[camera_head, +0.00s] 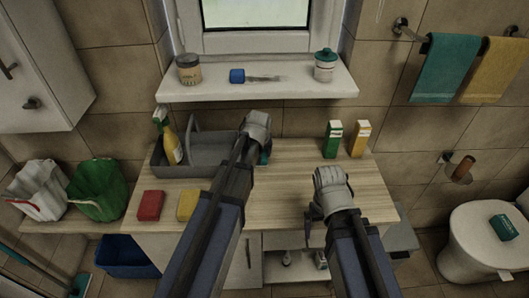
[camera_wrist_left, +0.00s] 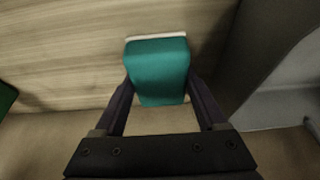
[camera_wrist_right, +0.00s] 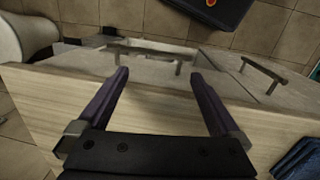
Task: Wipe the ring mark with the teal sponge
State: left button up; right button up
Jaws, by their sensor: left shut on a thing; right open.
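The teal sponge (camera_wrist_left: 158,72) has a pale layer along its far edge. My left gripper (camera_wrist_left: 160,88) is shut on it from both sides, over the wooden counter (camera_head: 290,200). In the head view only a sliver of the sponge (camera_head: 264,158) shows beside the left gripper, close to the grey caddy. I cannot tell whether the sponge touches the counter. My right gripper (camera_wrist_right: 158,80) is open and empty above the counter's front edge. I see no ring mark in any view; my arms hide part of the counter.
The grey caddy (camera_head: 210,143) with a yellow spray bottle (camera_head: 170,142) stands at the back left. Red (camera_head: 150,205) and yellow (camera_head: 188,204) sponges lie at front left. Green (camera_head: 333,138) and orange (camera_head: 359,138) cartons stand back right. The counter's right part looks clear.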

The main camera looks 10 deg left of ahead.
pick_arm(q)
jog(key=shift+r, duration=0.1)
notch_tip(320, 180, up, 6)
jog(key=p, duration=0.6)
dwell(0.4)
notch_tip(320, 180, up, 3)
jog(key=p, duration=0.3)
dwell(0.6)
